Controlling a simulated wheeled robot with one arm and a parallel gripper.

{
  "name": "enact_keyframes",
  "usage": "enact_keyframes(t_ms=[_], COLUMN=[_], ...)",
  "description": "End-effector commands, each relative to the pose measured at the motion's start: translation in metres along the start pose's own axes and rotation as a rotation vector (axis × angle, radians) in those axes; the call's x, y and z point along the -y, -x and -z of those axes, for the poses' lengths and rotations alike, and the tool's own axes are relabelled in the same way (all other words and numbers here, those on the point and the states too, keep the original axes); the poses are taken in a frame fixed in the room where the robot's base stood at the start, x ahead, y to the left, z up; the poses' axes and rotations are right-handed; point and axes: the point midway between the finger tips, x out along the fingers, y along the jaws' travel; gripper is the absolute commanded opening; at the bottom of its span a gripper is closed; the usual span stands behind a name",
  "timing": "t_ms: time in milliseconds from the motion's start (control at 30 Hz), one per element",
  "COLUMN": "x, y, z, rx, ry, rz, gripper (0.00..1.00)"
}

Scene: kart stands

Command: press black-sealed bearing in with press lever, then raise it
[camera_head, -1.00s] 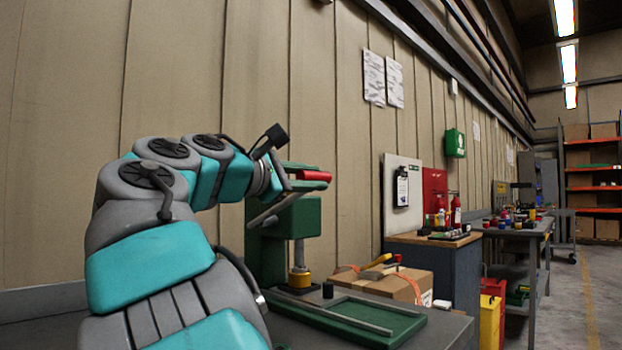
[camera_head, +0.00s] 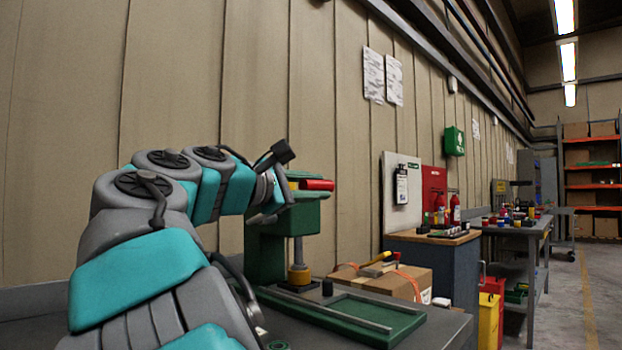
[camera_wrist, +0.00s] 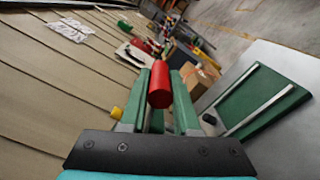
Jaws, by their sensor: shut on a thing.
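The press lever's red grip (camera_head: 318,185) is held by my gripper (camera_head: 283,192) at the top of the green press. In the wrist view, the red grip (camera_wrist: 160,85) lies between the fingers of my gripper (camera_wrist: 158,100). The green press (camera_head: 265,255) stands on the bench against the wall. Its silver ram (camera_head: 298,252) points straight down to a yellow part (camera_head: 299,275) at the base. The black-sealed bearing cannot be made out; the area under the ram is too small to tell.
A green tray (camera_head: 385,333) with grey rails lies on the bench, with a small black cylinder (camera_head: 327,288) beside it. A cardboard box (camera_head: 405,282) with tools stands behind. The panelled wall is close behind the press. A grey cabinet (camera_head: 450,270) stands to the right.

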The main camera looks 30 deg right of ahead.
Motion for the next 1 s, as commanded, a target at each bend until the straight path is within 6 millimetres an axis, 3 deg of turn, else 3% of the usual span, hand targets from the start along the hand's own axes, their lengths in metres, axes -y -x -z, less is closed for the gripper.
enact_keyframes(t_ms=[500,700,1000], x=[0.076,0.090,0.096], y=[-0.001,0.000,0.000], z=[0.025,0.034,0.039], rx=[0.002,0.001,0.000], ry=[-0.327,-0.413,-0.460], rz=[0.000,-0.001,0.001], gripper=[0.00,0.00,0.00])
